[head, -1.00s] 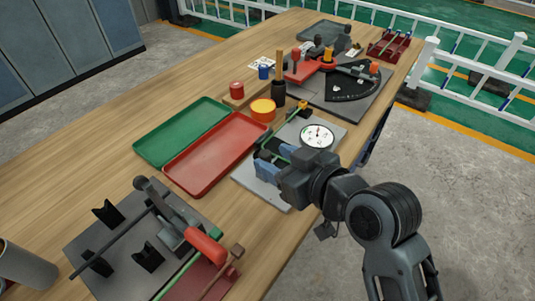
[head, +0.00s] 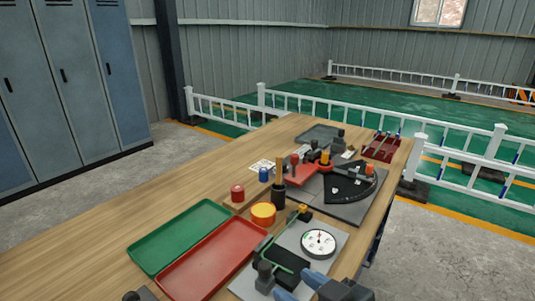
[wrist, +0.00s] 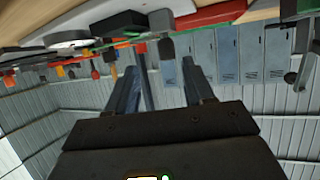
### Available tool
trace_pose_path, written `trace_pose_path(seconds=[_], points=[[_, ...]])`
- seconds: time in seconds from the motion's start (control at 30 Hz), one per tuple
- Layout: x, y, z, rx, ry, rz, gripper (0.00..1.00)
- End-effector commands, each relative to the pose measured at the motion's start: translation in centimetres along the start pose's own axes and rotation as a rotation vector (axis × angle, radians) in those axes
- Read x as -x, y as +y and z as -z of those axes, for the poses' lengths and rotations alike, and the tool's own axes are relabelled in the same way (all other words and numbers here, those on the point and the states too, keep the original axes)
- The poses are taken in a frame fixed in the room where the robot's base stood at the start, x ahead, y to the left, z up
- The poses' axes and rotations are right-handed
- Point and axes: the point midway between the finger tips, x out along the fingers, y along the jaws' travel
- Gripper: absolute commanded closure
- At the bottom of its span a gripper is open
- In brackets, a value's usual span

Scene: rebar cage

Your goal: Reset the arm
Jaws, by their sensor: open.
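My gripper (head: 303,285) shows at the bottom edge of the head view, with its blue fingers spread. It is over or beside the near edge of the grey plate (head: 240,287) that carries a round white dial (head: 318,242). In the wrist view, my gripper (wrist: 160,65) has its two fingers apart, with nothing held between them. A black fixture with a bent green rod (head: 272,252) stands on the plate just beyond the fingers, apparently apart from them. Most of my arm is out of the head view.
A red tray (head: 213,262) and a green tray (head: 180,237) lie left of the plate. An orange-topped can (head: 263,213) and a black holder (head: 278,196) stand behind. A bending plate with a black sector (head: 350,188) is further back. A white railing (head: 470,165) stands beyond the table.

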Motion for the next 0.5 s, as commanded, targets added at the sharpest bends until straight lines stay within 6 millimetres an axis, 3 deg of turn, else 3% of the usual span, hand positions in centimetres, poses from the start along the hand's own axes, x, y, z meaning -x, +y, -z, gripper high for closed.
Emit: trace_pose_path(seconds=[0.2,0.5], points=[[5.1,1.8,-6.8,-0.061,-0.013,-0.153,0.48],[14.5,1.9,-13.4,-0.121,0.011,-0.351,0.48]])
